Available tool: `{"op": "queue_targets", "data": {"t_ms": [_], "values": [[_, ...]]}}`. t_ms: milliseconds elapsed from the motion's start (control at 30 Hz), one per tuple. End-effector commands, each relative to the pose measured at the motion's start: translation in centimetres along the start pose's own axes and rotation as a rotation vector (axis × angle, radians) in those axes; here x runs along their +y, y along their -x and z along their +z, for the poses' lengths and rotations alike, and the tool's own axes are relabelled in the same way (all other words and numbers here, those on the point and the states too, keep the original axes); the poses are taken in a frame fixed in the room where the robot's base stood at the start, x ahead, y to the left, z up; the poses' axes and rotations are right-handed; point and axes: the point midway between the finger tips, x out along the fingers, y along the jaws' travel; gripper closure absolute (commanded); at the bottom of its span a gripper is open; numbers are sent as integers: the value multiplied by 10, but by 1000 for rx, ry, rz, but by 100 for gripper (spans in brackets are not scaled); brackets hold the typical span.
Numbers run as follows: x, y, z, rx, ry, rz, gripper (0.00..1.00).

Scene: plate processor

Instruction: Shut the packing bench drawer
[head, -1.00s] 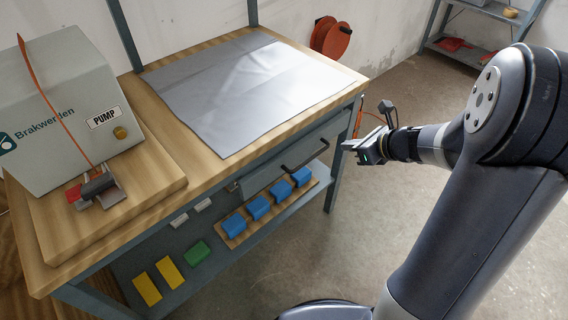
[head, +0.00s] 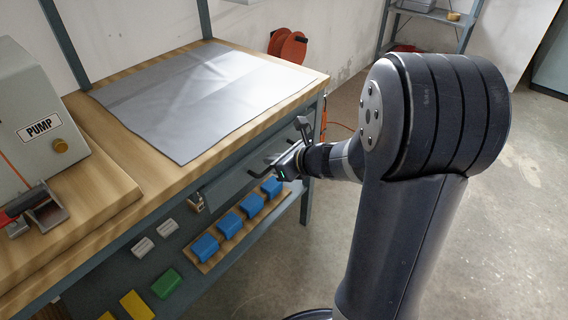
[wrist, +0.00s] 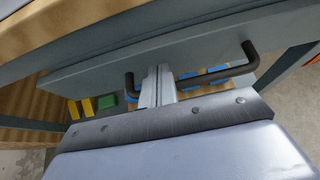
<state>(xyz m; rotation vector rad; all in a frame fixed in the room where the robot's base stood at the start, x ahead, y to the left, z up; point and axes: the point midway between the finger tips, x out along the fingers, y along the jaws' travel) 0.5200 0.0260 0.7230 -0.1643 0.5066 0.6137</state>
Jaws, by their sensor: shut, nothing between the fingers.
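The packing bench drawer has a grey front (head: 232,178) below the wooden bench top. It also shows in the wrist view (wrist: 200,52), with a dark bar handle (wrist: 215,76). The front appears to stand out a little from the bench frame; how far is hard to tell. My gripper (head: 274,165) is at the drawer front by the handle. In the wrist view its fingers (wrist: 158,76) are shut and empty, pointing at the front and overlapping the handle bar. Whether they touch the front or handle cannot be told. My gripper hides part of the handle.
A grey sheet (head: 190,95) covers much of the bench top, with a pump unit (head: 35,115) at left. Blue blocks (head: 229,225) and a green block (head: 166,283) lie on the shelf below. A bench leg (head: 309,195) stands behind my gripper. The floor at right is clear.

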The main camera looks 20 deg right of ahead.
Motion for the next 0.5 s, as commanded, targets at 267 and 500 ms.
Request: {"op": "queue_targets", "data": {"t_ms": [267, 500], "values": [[0, -14, 0, 0, 0, 0, 100], [0, -14, 1, 0, 0, 0, 100]]}}
